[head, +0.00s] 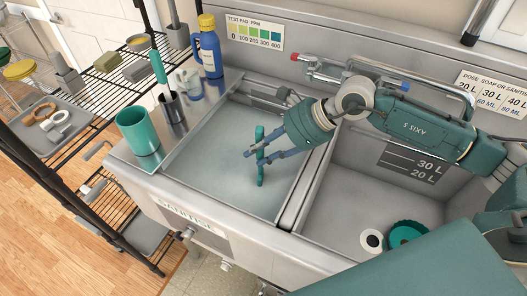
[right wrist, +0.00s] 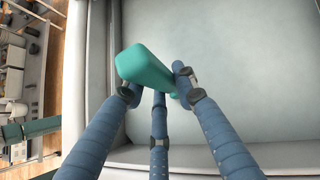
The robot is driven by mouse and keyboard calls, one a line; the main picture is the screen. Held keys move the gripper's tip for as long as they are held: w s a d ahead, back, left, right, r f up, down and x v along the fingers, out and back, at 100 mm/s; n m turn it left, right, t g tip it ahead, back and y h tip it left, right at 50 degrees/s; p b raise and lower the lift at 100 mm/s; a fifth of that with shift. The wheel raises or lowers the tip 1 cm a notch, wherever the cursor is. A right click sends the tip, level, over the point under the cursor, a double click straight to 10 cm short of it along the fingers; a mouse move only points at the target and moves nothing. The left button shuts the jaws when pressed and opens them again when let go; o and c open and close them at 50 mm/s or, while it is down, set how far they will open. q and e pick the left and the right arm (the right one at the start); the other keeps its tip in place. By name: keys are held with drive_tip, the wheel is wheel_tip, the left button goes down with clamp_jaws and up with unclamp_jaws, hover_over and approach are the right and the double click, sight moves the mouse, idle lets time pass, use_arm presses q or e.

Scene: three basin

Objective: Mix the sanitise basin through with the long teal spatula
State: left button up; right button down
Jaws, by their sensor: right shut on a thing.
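The sanitise basin (head: 222,122) is the left basin, with its label (head: 186,214) on the front. It looks filled with pale, flat grey-blue liquid. My right gripper (head: 262,155) is over this basin, its blue fingers shut on a teal spatula (head: 261,175). The spatula stands nearly upright, with its top above the fingers and its lower part below them. I cannot tell how deep its lower end reaches. In the right wrist view the teal handle (right wrist: 145,66) sits between the fingertips (right wrist: 158,92). My left gripper is not in view.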

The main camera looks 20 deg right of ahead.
use_arm(q)
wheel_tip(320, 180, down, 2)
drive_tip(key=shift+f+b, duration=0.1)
drive_tip(key=shift+b, duration=0.9)
use_arm(e)
drive_tip(key=w+a, duration=0.9)
drive_tip(key=shift+w, duration=0.15)
drive_tip(key=s+d+b, duration=0.1)
drive_tip(key=s+d, duration=0.2)
drive_tip(key=s+d+b, duration=0.1)
drive_tip(key=s+d, duration=0.2)
drive_tip(key=s+d+b, duration=0.1)
drive_tip(key=s+d, duration=0.2)
drive_tip(key=shift+f+b, duration=0.3)
drive_tip(key=shift+b, duration=0.05)
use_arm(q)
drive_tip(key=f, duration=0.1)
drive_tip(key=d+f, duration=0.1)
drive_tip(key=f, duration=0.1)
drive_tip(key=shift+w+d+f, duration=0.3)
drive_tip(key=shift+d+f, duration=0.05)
use_arm(e)
drive_tip(key=shift+s+d+r, duration=0.3)
drive_tip(key=shift+s+d, duration=0.1)
drive_tip(key=shift+s, duration=0.15)
